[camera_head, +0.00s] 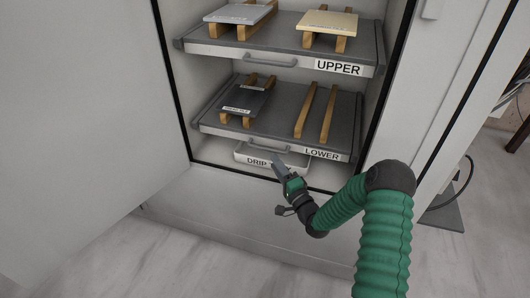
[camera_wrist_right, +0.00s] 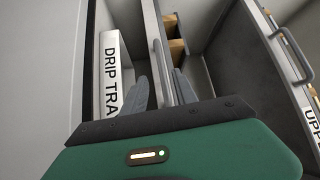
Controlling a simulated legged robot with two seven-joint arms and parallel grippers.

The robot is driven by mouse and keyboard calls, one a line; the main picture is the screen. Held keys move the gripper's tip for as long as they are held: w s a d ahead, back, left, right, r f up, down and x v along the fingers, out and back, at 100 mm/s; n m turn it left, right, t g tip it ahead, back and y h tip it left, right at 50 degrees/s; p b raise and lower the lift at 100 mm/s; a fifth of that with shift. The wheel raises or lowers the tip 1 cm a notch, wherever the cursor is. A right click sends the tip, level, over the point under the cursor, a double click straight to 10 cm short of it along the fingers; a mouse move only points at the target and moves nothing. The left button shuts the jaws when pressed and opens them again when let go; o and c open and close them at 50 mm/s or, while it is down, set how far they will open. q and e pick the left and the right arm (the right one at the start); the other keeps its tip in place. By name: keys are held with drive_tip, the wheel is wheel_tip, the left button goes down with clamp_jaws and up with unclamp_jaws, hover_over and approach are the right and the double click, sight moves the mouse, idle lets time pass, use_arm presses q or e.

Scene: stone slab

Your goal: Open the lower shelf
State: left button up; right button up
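The lower shelf (camera_head: 284,108) is a dark grey slide-out tray in the open cabinet, with a white front labelled LOWER. Its grey bar handle (camera_head: 262,148) is on the front, left of the label. My right gripper (camera_head: 277,166) is just in front of this handle, pointing up at it. In the right wrist view, the handle (camera_wrist_right: 162,72) runs between the two spread fingers (camera_wrist_right: 160,88), which are apart from each other. I cannot tell whether either finger touches the bar. My left gripper is not in view.
The upper shelf (camera_head: 290,50) sits above, bearing boards on wooden blocks. Below is a white drip tray (camera_head: 243,158). On the lower shelf are a dark plate (camera_head: 245,100) and wooden bars (camera_head: 305,112). The open cabinet door (camera_head: 80,130) fills the left side.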

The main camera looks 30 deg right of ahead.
sight(265, 148)
drive_tip(key=w, duration=0.2)
drive_tip(key=w+b, duration=0.1)
drive_tip(key=w, duration=0.1)
drive_tip(key=w+r, duration=0.1)
drive_tip(key=w, duration=0.2)
drive_tip(key=shift+w+d, duration=0.1)
drive_tip(key=shift+w+a+r, duration=0.15)
drive_tip(key=shift+w+a, duration=0.05)
drive_tip(key=shift+w, duration=0.2)
drive_tip(key=shift+d, duration=0.3)
drive_tip(key=shift+d+f, duration=0.2)
drive_tip(key=c, duration=0.4)
drive_tip(key=shift+s+a+r, duration=0.1)
drive_tip(key=shift+a, duration=0.1)
clamp_jaws()
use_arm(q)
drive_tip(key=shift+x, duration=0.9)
use_arm(e)
drive_tip(key=shift+a, duration=0.1)
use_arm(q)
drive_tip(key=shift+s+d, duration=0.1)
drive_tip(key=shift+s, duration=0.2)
use_arm(e)
drive_tip(key=shift+a, duration=0.1)
